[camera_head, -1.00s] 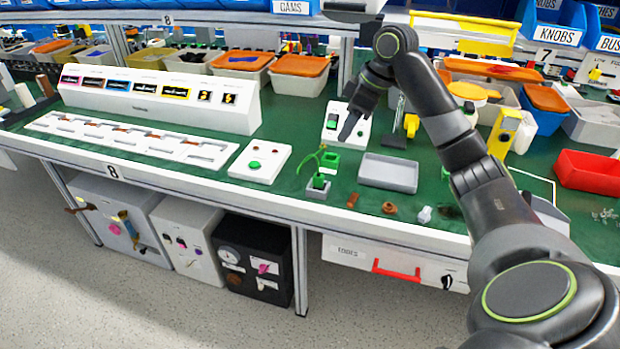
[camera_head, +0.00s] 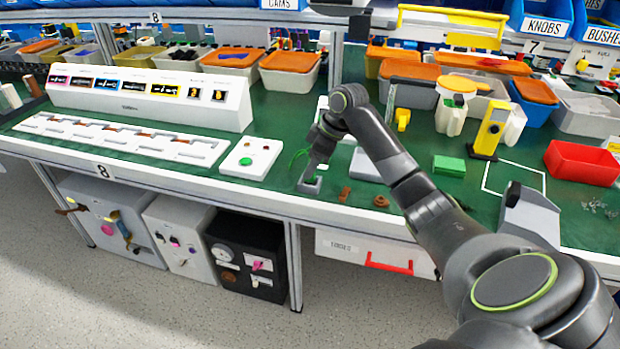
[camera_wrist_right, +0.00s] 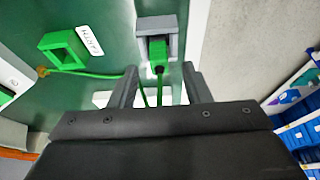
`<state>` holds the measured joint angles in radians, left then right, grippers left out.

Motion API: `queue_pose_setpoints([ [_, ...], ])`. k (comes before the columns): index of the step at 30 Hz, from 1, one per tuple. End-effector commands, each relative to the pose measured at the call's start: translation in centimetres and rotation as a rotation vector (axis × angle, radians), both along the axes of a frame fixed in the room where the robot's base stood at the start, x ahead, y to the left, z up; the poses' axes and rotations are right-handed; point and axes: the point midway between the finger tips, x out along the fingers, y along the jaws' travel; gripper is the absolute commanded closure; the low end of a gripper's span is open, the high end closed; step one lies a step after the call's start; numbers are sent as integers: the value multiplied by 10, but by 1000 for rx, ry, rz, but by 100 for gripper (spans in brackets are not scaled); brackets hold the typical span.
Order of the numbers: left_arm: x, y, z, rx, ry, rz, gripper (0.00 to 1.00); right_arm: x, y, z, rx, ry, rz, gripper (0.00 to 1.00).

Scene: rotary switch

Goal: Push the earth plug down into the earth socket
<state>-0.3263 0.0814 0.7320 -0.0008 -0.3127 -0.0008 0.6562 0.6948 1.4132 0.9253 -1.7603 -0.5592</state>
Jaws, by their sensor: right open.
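The green earth plug (camera_wrist_right: 158,55) sits in a square grey block (camera_wrist_right: 143,25) in the right wrist view; how deep cannot be told. Its green cable runs back between my fingers. A hollow green square piece (camera_wrist_right: 78,46) lies beside a white EARTH label (camera_wrist_right: 90,41), apart from the grey block. My right gripper (camera_wrist_right: 161,82) is open, with one finger on either side of the cable, just short of the plug. In the head view my right gripper (camera_head: 308,181) is low over the grey block (camera_head: 311,188) and hides most of the plug. My left gripper is out of view.
A white panel with a green button (camera_head: 246,161) stands left of the gripper. Brown parts (camera_head: 345,194) lie to its right near the front edge. A grey tray (camera_head: 366,167) is partly behind my arm. A green block (camera_head: 449,166) and red bin (camera_head: 581,163) are further right.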

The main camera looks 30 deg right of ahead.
Motion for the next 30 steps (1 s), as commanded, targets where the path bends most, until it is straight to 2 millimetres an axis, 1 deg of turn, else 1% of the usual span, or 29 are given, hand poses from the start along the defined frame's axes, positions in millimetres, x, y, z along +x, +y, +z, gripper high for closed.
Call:
queue_pose_setpoints([
  [1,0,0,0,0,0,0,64,3,3,-8,2,1,0,56],
  [3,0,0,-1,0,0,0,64,5,5,-16,2,2,1,56],
  [5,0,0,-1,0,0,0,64,6,5,-21,0,1,0,56],
  [13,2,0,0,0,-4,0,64,7,6,-23,-2,-1,0,56],
  [14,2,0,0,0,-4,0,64,7,6,-23,-2,-1,0,59],
  [23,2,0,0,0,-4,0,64,7,6,-23,-2,-1,0,98],
  [24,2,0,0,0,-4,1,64,7,6,-23,-2,-1,0,100],
  [30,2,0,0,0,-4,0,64,7,6,-22,-2,-1,0,100],
])
